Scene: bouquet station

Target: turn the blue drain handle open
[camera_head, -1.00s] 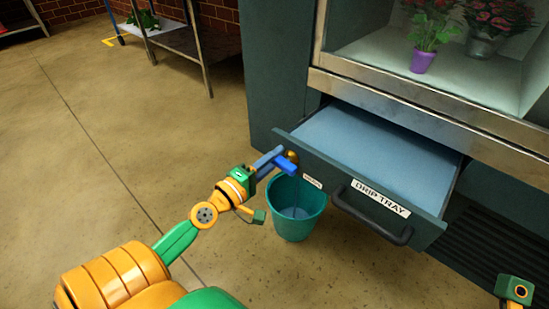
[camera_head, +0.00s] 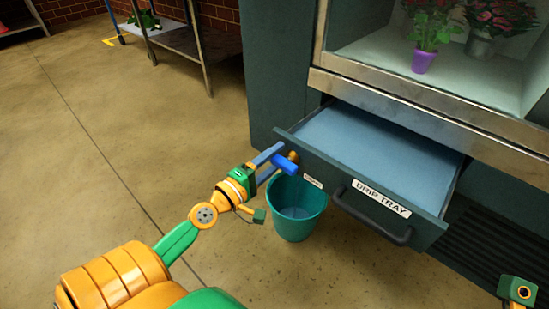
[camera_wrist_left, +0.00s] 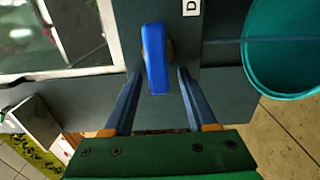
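The blue drain handle (camera_head: 286,164) sits on the left part of the drip tray's (camera_head: 365,185) front, in front of a brass fitting (camera_head: 293,156). My left gripper (camera_head: 276,164) is at the handle with its fingers spread. In the left wrist view the handle (camera_wrist_left: 155,58) is an upright blue bar. Its lower end lies between the open fingertips (camera_wrist_left: 159,75), with a gap on each side. My right gripper's fingers are out of view; only a green and orange part of my right arm shows at the lower right corner.
A teal bucket (camera_head: 297,225) stands on the floor below the handle, and a thin streak crosses its opening in the wrist view. The tray's dark pull bar (camera_head: 372,222) juts out to the right. Floor to the left is clear. A metal table (camera_head: 190,42) stands at the back.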

